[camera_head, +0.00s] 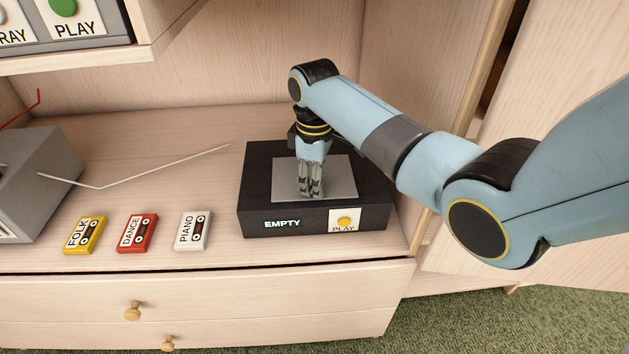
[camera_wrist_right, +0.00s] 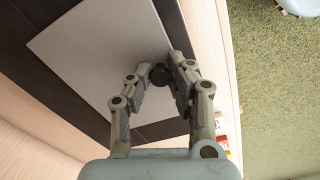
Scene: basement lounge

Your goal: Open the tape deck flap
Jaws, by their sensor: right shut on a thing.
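The black tape deck (camera_head: 258,200) stands on the wooden cabinet top, with a lit "EMPTY" display and a yellow PLAY button (camera_head: 344,221) on its front. Its light grey flap (camera_head: 340,178) looks flat on the deck's top; it also shows in the right wrist view (camera_wrist_right: 95,50). My right gripper (camera_head: 311,192) points down over the flap's front part. In the right wrist view its fingers (camera_wrist_right: 160,80) are closed around a small dark round knob (camera_wrist_right: 159,74) at the flap's edge. My left gripper is in neither view.
Yellow FOLK (camera_head: 84,236), red DANCE (camera_head: 137,234) and white PIANO (camera_head: 192,231) cassettes lie left of the deck. A grey box (camera_head: 35,175) with a thin rod (camera_head: 160,166) stands at the left. An upper shelf (camera_head: 105,58) overhangs at upper left.

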